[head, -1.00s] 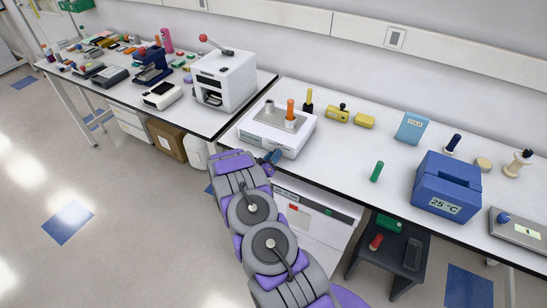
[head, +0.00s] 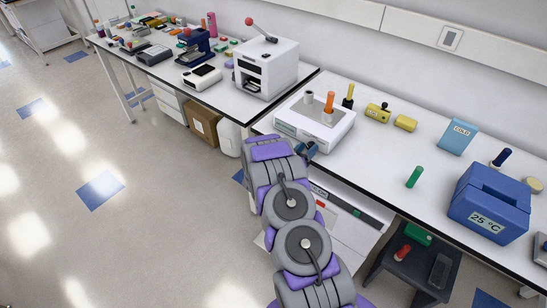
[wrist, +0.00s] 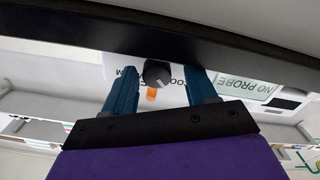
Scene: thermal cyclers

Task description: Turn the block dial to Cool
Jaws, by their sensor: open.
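The white block unit (head: 340,133) stands at the left end of the right bench, with a grey cylinder and an orange-capped piece on top. My gripper (head: 306,152) is at its front face, near the bench edge. The wrist view shows the unit's front panel upside down. An orange mark (wrist: 151,94) lies by the dial. The pointer's setting is unclear.
A display (wrist: 246,88) reading "NO PROBE" is beside the dial. A dark bench edge (wrist: 200,45) crosses close to my fingers. A white machine with a red-tipped lever (head: 268,68) stands on the left bench. A blue 25 °C box (head: 490,200) and a dark stool (head: 410,268) are at right.

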